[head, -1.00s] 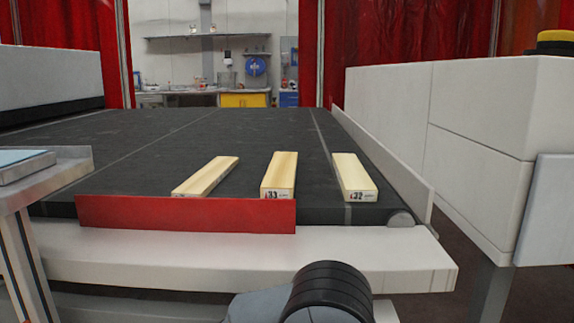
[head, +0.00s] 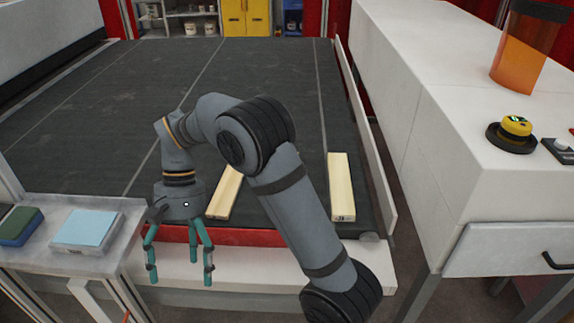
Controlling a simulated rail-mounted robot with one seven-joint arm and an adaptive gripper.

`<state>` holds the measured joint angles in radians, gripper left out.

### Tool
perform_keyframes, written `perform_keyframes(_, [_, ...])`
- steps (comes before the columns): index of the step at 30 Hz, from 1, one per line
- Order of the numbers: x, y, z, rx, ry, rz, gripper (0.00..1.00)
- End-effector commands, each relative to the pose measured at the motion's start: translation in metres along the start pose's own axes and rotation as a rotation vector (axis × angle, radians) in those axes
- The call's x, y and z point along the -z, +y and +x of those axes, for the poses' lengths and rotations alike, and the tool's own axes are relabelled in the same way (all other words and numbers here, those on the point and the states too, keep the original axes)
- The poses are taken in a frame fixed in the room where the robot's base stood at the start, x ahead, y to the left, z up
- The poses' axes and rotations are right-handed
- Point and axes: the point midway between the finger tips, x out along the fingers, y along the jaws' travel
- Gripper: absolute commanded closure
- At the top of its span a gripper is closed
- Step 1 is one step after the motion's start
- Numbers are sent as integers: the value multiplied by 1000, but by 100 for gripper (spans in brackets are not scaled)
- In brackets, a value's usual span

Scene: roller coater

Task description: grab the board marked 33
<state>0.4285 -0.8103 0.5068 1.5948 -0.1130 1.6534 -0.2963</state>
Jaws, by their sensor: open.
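The board marked 33 cannot be made out now; my arm covers the belt between the two boards that show.
A red strip (head: 262,237) edges the dark belt (head: 110,110). A metal side table (head: 100,262) at left holds a light blue block (head: 86,230) and a green-blue sponge (head: 20,226). A white cabinet (head: 400,110) with a yellow-topped button (head: 516,127) bounds the right.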

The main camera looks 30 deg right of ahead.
Motion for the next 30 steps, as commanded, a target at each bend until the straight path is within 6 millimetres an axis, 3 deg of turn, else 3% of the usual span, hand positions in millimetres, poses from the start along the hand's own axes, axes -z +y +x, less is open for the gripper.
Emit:
perform_keyframes(1, [11, 13, -51, 6, 50, 65, 11])
perform_keyframes(4, [52, 75, -114, -7, 180, 210, 11])
perform_keyframes(7, [80, 149, -162, -39, 300, 344, 11])
perform_keyframes(9, [89, 198, -189, -65, 365, 422, 11])
perform_keyframes(12, [91, 253, -215, -95, 431, 506, 11])
perform_keyframes(15, [90, 286, -228, -117, 468, 555, 11])
perform_keyframes(18, [92, 302, -225, -126, 480, 575, 11])
perform_keyframes(24, [104, 312, -198, -127, 481, 579, 11])
perform_keyframes(30, [111, 316, -184, -127, 483, 578, 11])
